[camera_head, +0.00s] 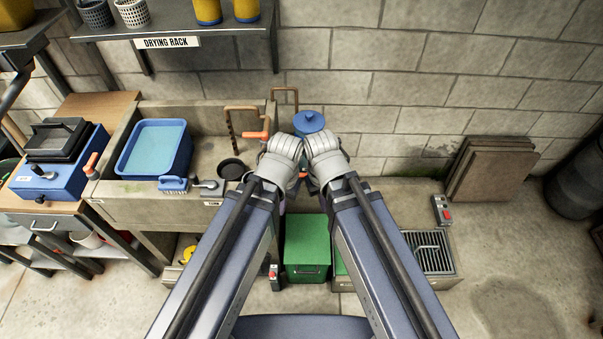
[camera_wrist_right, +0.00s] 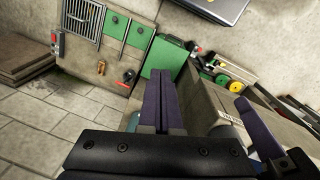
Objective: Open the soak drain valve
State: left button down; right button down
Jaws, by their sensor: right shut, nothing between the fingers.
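I cannot clearly pick out the soak drain valve. An orange lever (camera_head: 256,136) shows at the back right of the stone sink (camera_head: 140,211), close to the left wrist. My right gripper (camera_wrist_right: 162,102) has its two dark purple fingers together, with nothing between them, in the wrist view. In the head view both arms reach forward beside the sink's right end, and the wrists hide the right fingers. Another purple finger in the wrist view seems to belong to my left gripper; its jaws are not clear.
A blue basin (camera_head: 155,149) stands in the sink. A green box (camera_head: 307,247) sits on the floor between my arms. A concrete block with a drain grate (camera_head: 431,252) lies right. Boards (camera_head: 490,170) lean on the wall. The floor at the lower right is mostly clear.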

aim_at(303, 175)
jog(key=w+a+f+m+t+b, duration=0.1)
jog(key=w+a+f+b, duration=0.1)
jog(key=w+f+b, duration=0.6)
jog(key=w+a+f+m+t+b, duration=0.1)
jog(key=w+a+f+b, duration=0.2)
jog(key=w+f+b, duration=0.5)
jog(key=w+a+f+m+t+y+b, duration=0.1)
jog(key=w+f+b, duration=0.7)
jog(key=w, duration=1)
jog(key=shift+a+m+t, duration=0.3)
jog(key=shift+a+t, duration=0.2)
jog(key=shift+a, duration=0.4)
jog(key=shift+w+f, duration=0.1)
jog(key=b+x, duration=0.9)
jog(key=x, duration=0.1)
jog(key=shift+a+b, duration=0.1)
jog(key=shift+b, duration=0.25)
